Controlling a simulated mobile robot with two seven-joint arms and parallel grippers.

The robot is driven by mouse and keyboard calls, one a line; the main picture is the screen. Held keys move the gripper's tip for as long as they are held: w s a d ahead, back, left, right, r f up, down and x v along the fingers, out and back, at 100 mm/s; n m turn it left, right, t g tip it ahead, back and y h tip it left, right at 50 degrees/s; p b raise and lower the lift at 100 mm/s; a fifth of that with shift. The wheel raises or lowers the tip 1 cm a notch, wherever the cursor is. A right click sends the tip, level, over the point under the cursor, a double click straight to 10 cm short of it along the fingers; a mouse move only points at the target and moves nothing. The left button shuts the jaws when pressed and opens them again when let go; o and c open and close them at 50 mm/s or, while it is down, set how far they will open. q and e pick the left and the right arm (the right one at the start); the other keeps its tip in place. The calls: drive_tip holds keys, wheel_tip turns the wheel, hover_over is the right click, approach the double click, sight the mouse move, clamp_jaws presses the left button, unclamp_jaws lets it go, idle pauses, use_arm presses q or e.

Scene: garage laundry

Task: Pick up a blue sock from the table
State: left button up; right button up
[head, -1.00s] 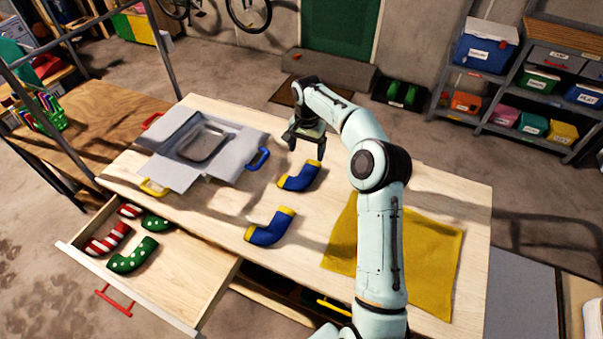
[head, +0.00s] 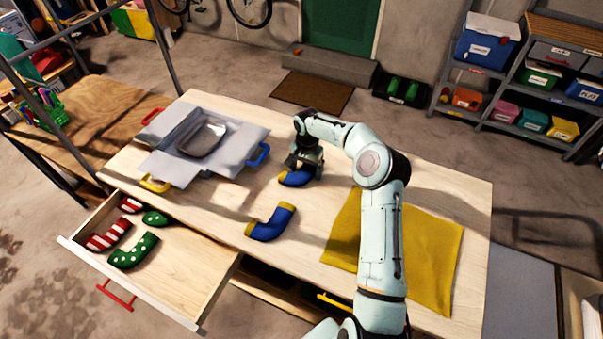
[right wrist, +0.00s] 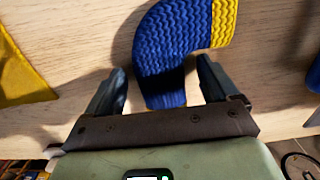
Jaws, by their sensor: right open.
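Two blue socks with yellow ends lie on the wooden table (head: 225,215). The far blue sock (head: 292,180) lies right under my right gripper (head: 303,170), which hides part of it. In the right wrist view, this sock (right wrist: 175,50) reaches in between the two open fingers of the gripper (right wrist: 160,92), with a gap on each side. The near blue sock (head: 270,225) lies apart, closer to the table's front edge. My left gripper is not in view.
A grey open box (head: 165,160) with coloured handles stands on the table's left. A yellow cloth (head: 430,265) lies on the right. An open drawer (head: 185,275) at the front left holds red-striped and green dotted socks (head: 133,250).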

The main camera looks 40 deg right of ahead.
drive_tip(key=c, duration=1.1)
drive_tip(key=shift+r, duration=0.1)
drive_tip(key=shift+c, duration=0.2)
